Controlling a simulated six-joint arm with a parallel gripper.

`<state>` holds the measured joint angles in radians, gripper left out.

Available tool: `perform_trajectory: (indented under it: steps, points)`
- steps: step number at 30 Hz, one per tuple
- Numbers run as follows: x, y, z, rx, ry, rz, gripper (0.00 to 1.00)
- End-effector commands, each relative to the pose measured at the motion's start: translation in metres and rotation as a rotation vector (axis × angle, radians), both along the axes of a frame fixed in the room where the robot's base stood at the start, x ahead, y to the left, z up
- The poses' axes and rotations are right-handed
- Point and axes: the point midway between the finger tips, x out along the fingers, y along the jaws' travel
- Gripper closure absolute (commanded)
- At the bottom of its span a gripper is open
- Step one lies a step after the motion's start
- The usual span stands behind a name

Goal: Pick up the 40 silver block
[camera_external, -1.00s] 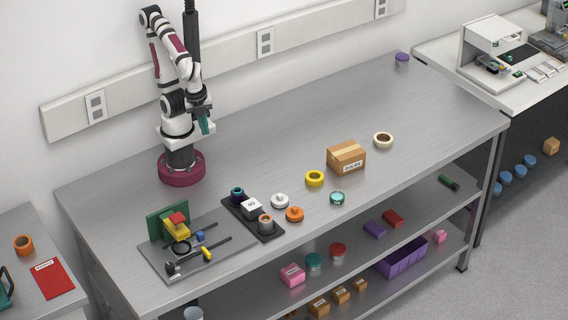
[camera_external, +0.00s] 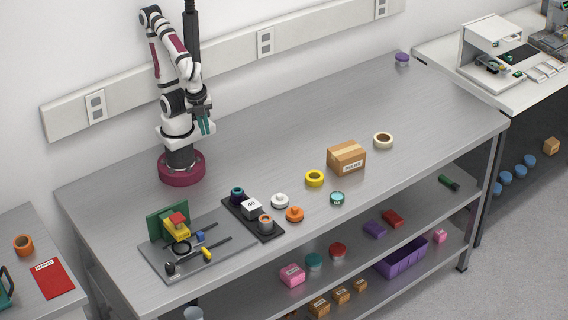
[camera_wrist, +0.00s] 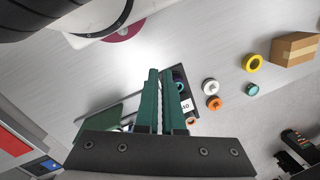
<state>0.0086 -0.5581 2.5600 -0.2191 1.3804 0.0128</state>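The silver block labelled 40 (camera_external: 251,209) sits in the middle of a black tray (camera_external: 270,236) near the table's front. In the wrist view its white 40 face (camera_wrist: 186,105) shows just right of my fingers, which partly cover the tray. A dark ring with a teal and purple look (camera_external: 237,194) is at one end of the tray, and a grey cylinder with an orange part (camera_external: 266,223) is at the other. My gripper (camera_external: 205,128) hangs high above the table, behind and left of the block. Its teal fingers (camera_wrist: 160,75) are slightly apart with nothing between them.
A grey plate (camera_external: 205,259) with a green panel and small parts lies left of the tray. White (camera_external: 280,201) and orange (camera_external: 295,214) round pieces stand close to its right. A yellow ring (camera_external: 314,179) and cardboard box (camera_external: 346,158) are further right.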

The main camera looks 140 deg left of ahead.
Motion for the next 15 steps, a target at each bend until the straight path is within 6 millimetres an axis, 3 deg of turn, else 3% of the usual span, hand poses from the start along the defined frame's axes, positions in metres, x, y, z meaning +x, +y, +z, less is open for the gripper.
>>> perform_trajectory:
  steps: [2, 11, 15]
  points:
    - [0.0000, 0.0000, 0.0000, 0.000, 0.000, 0.000, 0.78]
    - [0.0000, 0.0000, 0.0000, 0.000, 0.000, 0.000, 0.24]
    - [0.0000, 0.0000, 0.0000, 0.000, 0.000, 0.000, 0.22]
